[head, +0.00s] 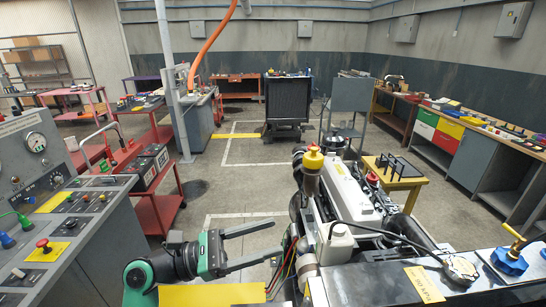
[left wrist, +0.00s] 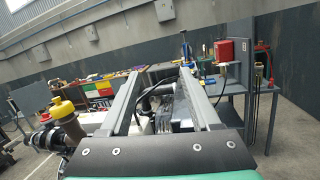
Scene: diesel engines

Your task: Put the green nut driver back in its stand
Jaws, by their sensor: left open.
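I cannot make out the green nut driver or its stand for certain in either view. My left gripper (head: 276,240) is open and empty, its two grey fingers spread apart beside the left side of the engine (head: 345,200). In the left wrist view its fingers (left wrist: 161,72) point toward the engine parts and a grey bench, with nothing held between them. A small green-topped fitting (head: 22,218) shows on the control console at the left edge; it looks like a plug. My right gripper does not show.
The grey control console (head: 75,232) fills the lower left. A red cart (head: 160,200) stands behind it, and a yellow stand (head: 398,180) with black upright pieces is right of the engine. A blue-and-yellow item (head: 510,261) stands at lower right. Open floor lies beyond the gripper.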

